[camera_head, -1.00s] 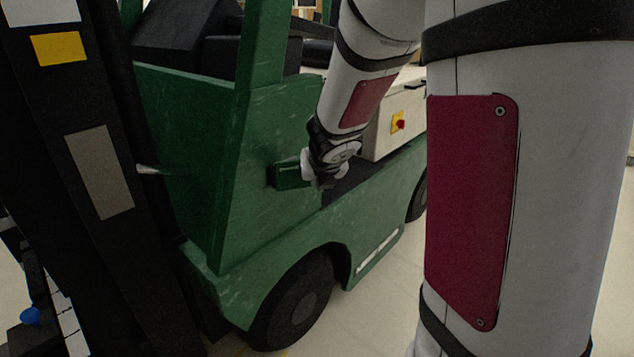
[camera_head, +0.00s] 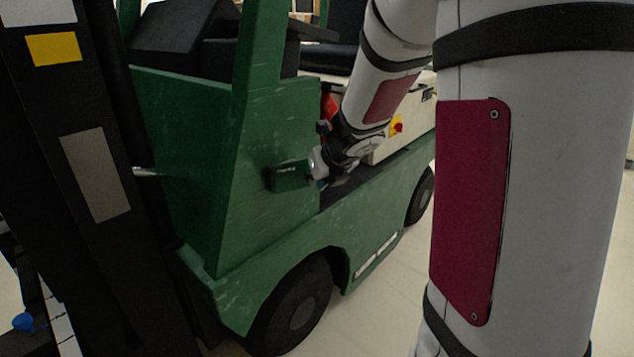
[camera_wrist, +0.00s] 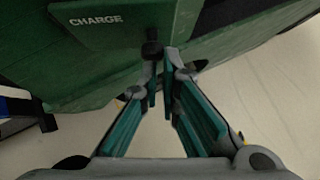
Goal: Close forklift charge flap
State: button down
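The charge flap (camera_head: 290,176) is a small green panel that stands out from the green forklift's side (camera_head: 230,130). In the wrist view the flap (camera_wrist: 125,25) is at the upper left, with the word CHARGE on it. A small black knob (camera_wrist: 152,48) shows at its lower edge. My gripper (camera_head: 317,163) is at the flap's right end in the head view. In the wrist view my gripper (camera_wrist: 161,68) shows a narrow empty gap between its teal-padded fingers. The left fingertip is close to the knob; I cannot tell whether they touch.
The forklift's dark mast (camera_head: 95,170) fills the left side. A pale box with a red knob on yellow (camera_head: 396,126) lies behind my forearm. The forklift's front wheel (camera_head: 296,305) is below. Pale floor (camera_wrist: 255,90) is open at the right of the wrist view.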

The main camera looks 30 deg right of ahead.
jog(key=shift+w+n+y, duration=0.3)
jog(key=shift+n, duration=0.1)
jog(key=shift+w+d+f, duration=0.1)
jog(key=shift+w+d, duration=0.7)
jog(key=shift+w, duration=0.2)
jog(key=shift+d, duration=0.1)
